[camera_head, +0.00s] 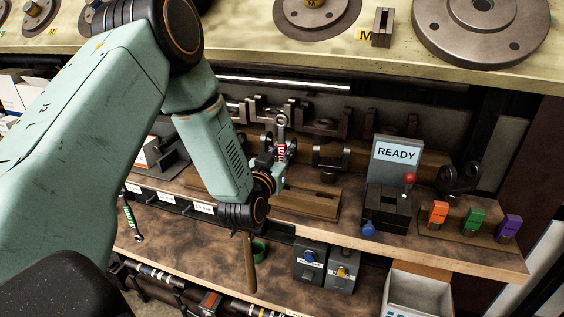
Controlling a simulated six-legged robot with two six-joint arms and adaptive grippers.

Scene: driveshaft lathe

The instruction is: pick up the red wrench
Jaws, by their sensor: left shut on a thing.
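The red wrench (281,151) stands roughly upright in the middle of the view, with its grey ring end (281,119) at the top. My left gripper (277,165) is at the wrench's red handle and shut on it. The gripper and wrist hide the lower part of the wrench. From this view I cannot tell whether the wrench touches the bench below. My right gripper is not in view.
A wooden shelf (390,242) carries a READY sign (396,154), a red-knobbed lever (409,179) and orange, green and purple blocks (474,219). Metal shaft parts (330,155) stand close behind the wrench. A green wrench (130,219) hangs at left. A machine bed (230,45) overhangs above.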

